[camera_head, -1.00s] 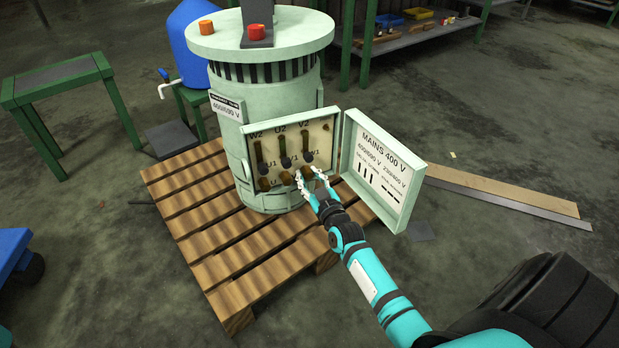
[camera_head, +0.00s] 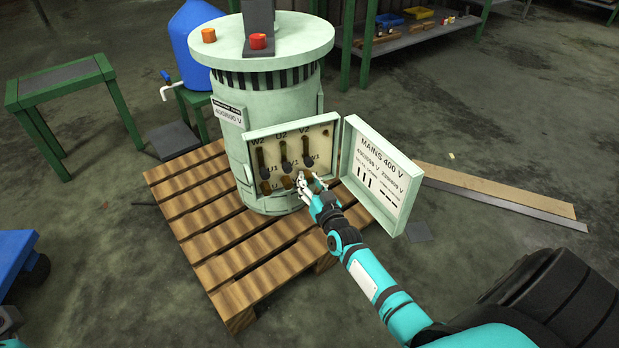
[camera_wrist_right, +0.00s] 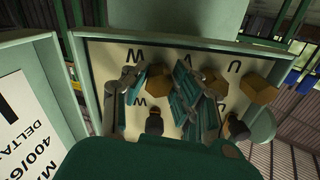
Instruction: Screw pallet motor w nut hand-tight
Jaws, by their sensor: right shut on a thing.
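The pale green motor (camera_head: 267,110) stands upright on the wooden pallet (camera_head: 190,220), its terminal box open. The terminal board (camera_head: 272,158) carries brass parts and dark posts under letter labels. My right gripper (camera_head: 305,182) is at the board's lower right. In the right wrist view its teal and grey fingers (camera_wrist_right: 160,92) stand on both sides of a brass hex nut (camera_wrist_right: 157,79) near a W mark. The gripper is shut on this nut, though the fingers partly hide the contact. More brass nuts (camera_wrist_right: 258,88) sit to the right.
The open box door (camera_head: 382,178), marked MAINS 400 V, stands just right of my right gripper. A blue drum (camera_head: 192,45) and a green table (camera_head: 60,85) are at the left. A plank (camera_head: 490,190) lies on the floor to the right.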

